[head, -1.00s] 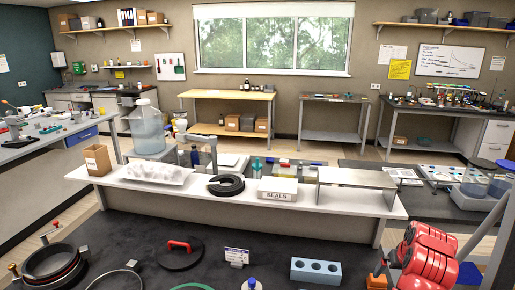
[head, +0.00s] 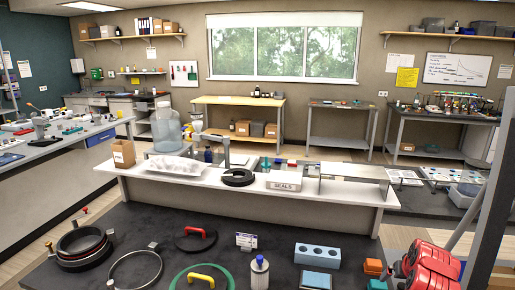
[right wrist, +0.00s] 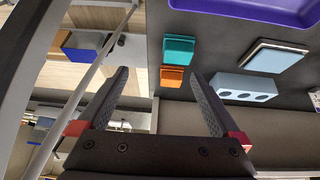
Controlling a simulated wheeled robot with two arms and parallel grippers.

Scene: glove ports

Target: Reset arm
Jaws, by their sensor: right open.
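My right arm (head: 425,268), red and dark, is at the lower right of the head view, beside the dark bench's right end. Its fingertips are hard to make out there. In the right wrist view my right gripper (right wrist: 158,73) is open, its two dark fingers spread with nothing between them. Beyond the fingers are an orange block (right wrist: 171,79), a teal block (right wrist: 179,50) and a light-blue block with holes (right wrist: 243,88), all apart from the gripper. My left gripper is not in view.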

